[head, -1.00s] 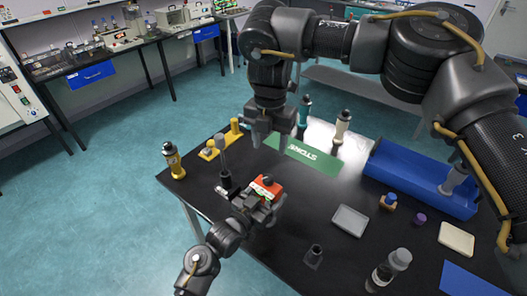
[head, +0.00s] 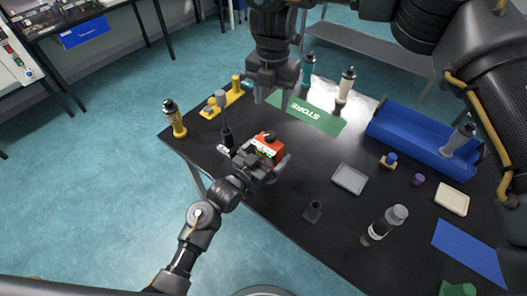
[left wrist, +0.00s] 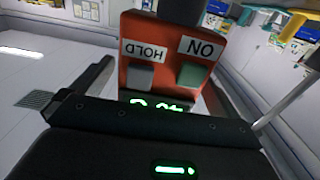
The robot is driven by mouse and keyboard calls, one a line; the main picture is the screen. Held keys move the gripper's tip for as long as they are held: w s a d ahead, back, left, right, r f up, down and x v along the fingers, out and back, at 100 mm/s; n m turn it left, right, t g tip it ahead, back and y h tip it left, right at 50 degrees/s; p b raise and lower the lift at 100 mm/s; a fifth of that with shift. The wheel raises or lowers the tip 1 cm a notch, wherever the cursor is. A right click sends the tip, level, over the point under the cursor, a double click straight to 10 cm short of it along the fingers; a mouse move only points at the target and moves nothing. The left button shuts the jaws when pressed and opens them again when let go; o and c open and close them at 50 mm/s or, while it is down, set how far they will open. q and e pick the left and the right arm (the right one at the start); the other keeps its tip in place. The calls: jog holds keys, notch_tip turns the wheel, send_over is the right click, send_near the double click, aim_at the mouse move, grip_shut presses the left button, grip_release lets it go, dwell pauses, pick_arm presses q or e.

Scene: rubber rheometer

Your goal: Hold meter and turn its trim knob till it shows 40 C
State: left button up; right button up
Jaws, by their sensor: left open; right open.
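The red meter (head: 266,149) stands on the dark table between the fingers of my left gripper (head: 262,162), with a dark knob on its top. In the left wrist view the meter (left wrist: 165,95) appears upside down, with a grey HOLD button and a green ON button. Its green digits are partly hidden by my gripper body and cannot be read fully. My left gripper's fingers (left wrist: 165,95) are apart, one at each side, with gaps visible. My right gripper (head: 272,103) is open and empty, pointing down behind the meter, near the green STORE mat (head: 318,119).
A grey-headed tool in a dark stand (head: 226,136) is close left of the meter. A grey tray (head: 349,179), dark holder (head: 313,211), bottle (head: 384,225) and blue bin (head: 408,143) occupy the right.

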pick_arm(q)
jog(key=v, duration=1.1)
jog(key=shift+a, duration=0.15)
jog(key=shift+s, duration=0.15)
